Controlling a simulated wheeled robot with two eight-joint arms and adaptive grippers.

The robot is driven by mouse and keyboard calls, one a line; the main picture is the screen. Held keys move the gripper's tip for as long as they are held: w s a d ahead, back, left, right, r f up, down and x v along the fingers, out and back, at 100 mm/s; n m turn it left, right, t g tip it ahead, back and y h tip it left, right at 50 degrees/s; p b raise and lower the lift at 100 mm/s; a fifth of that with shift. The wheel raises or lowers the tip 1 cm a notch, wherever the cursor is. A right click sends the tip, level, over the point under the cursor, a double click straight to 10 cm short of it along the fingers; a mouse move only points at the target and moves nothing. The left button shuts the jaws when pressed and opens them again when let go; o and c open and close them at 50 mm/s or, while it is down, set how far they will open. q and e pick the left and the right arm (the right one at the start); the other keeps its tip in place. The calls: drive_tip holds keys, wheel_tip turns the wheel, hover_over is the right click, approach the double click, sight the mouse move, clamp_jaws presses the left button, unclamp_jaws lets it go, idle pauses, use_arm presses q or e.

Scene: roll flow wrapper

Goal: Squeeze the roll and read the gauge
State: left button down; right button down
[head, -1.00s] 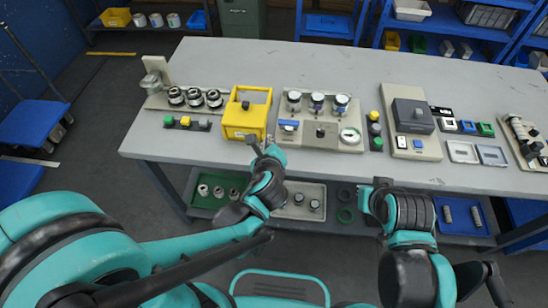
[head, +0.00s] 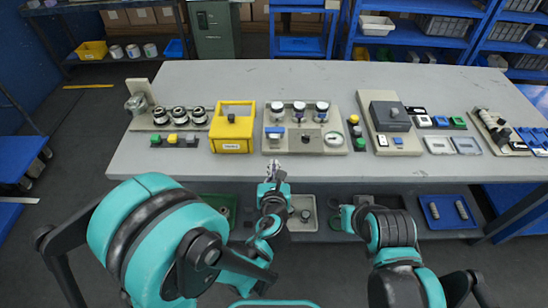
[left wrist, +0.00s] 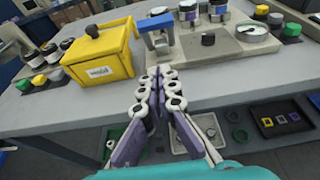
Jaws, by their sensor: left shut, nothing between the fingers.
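A beige panel (head: 305,148) on the table carries several upright cylinders, the middle one (head: 299,110) being white and dark, and a round white gauge (head: 333,139). I cannot tell which part is the roll. A blue bracket (head: 276,132) and a dark knob (head: 309,133) sit on the same panel. The gauge also shows in the left wrist view (left wrist: 251,32), too small to read. My left gripper (head: 276,167) is shut and empty at the table's front edge, before this panel; its fingers lie together in the left wrist view (left wrist: 165,75). My right gripper (head: 346,215) shows poorly, below the table edge, its fingers unclear.
A yellow box (head: 232,130) with a handle stands left of the panel. Farther left is a stand with three metal-and-black rolls (head: 179,115). A grey block on a beige base (head: 390,118) stands at right. A lower shelf holds trays. The front tabletop strip is clear.

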use_arm(q)
drive_tip(key=x, duration=0.9)
drive_tip(key=shift+f, duration=0.15)
drive_tip(key=w+r+b, duration=0.1)
drive_tip(key=w+r, duration=0.1)
drive_tip(key=w, duration=0.1)
drive_tip(key=shift+r, duration=0.15)
